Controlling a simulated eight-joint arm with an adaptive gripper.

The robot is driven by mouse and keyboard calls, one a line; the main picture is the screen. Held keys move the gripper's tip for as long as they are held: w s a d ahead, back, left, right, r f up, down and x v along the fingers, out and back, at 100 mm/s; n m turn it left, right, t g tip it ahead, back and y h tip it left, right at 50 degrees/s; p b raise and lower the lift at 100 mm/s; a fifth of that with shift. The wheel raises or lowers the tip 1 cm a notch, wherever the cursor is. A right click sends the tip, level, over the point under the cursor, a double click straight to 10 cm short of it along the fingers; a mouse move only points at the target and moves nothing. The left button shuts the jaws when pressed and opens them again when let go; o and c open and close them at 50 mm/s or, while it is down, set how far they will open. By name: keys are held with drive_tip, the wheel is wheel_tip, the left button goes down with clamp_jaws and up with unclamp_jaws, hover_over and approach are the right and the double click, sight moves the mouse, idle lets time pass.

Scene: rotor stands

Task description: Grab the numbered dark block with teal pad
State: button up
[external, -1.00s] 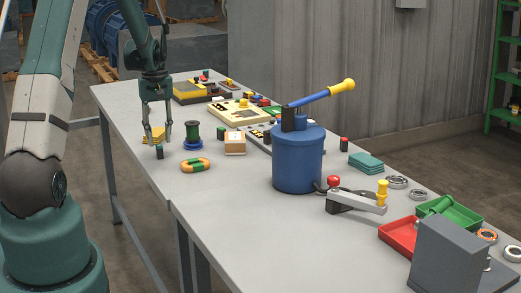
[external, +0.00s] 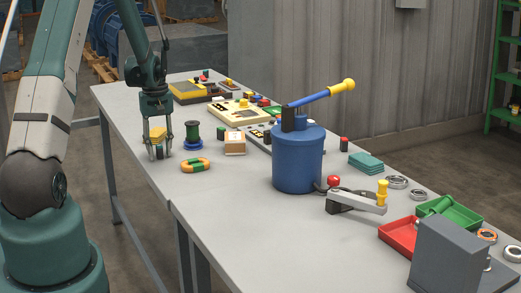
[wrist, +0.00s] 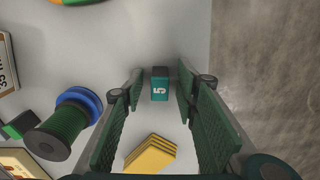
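The small dark block with a teal face and a white 5 (wrist: 160,84) stands near the table's edge. In the wrist view it lies beyond and between the two fingers, with a gap on each side. In the external view the block (external: 159,152) shows low between the fingers, partly hidden by them. My gripper (external: 160,153) is open, pointing down around the block; it also shows in the wrist view (wrist: 165,92) with its green pads apart. I cannot tell whether either finger touches the block.
A yellow stepped piece (wrist: 151,154) lies close behind the block, between the fingers in the wrist view. The table's edge (wrist: 211,50) is close on the other side.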

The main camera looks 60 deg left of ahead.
sight(159, 145)
drive_tip(key=c, duration=0.9)
drive_tip(key=shift+c, duration=0.2)
drive_tip(key=shift+r, duration=0.15)
drive_tip(key=shift+r, duration=4.9)
